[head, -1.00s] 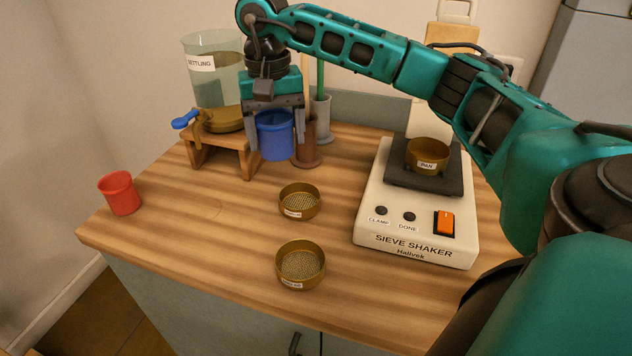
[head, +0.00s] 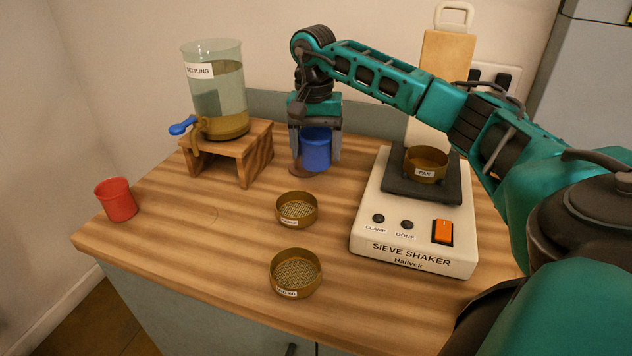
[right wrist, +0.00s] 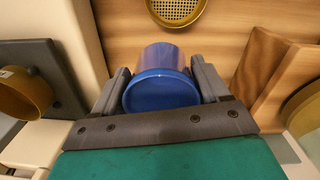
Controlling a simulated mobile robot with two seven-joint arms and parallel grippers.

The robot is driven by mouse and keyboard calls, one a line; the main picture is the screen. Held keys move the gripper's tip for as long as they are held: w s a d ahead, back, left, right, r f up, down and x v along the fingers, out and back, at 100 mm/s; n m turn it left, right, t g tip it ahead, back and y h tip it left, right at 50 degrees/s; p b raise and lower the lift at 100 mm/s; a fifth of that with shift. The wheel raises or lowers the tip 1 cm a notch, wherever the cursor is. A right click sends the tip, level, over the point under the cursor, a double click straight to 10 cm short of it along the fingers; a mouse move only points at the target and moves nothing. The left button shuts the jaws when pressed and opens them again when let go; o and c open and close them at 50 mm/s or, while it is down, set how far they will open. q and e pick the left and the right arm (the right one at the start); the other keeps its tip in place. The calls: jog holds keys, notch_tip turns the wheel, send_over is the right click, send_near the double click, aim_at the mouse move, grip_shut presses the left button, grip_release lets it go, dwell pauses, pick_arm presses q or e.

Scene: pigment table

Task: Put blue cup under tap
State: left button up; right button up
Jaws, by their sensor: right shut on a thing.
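The blue cup (head: 316,150) is held in my right gripper (head: 316,158), whose fingers sit on either side of it. In the right wrist view the cup (right wrist: 160,88) is between the two fingers (right wrist: 160,92). The cup is at the back of the table, right of the wooden stand; I cannot tell if it touches the table. The tap, with a blue handle (head: 182,126), is on the front left of the settling tank (head: 222,95), which stands on a wooden stand (head: 240,152). The space below the tap looks empty. My left gripper is not seen.
A red cup (head: 117,201) stands at the left table edge. Two brass sieves (head: 297,228) (head: 294,290) lie at the middle and front. The sieve shaker (head: 420,247) with a pan (head: 425,170) is on the right. Table between red cup and sieves is clear.

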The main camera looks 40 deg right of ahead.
notch_tip(320, 180, down, 8)
jog(key=shift+f, duration=0.1)
dwell(0.4)
jog(key=shift+f, duration=0.15)
jog(key=o, duration=1.1)
jog(key=shift+c, duration=0.2)
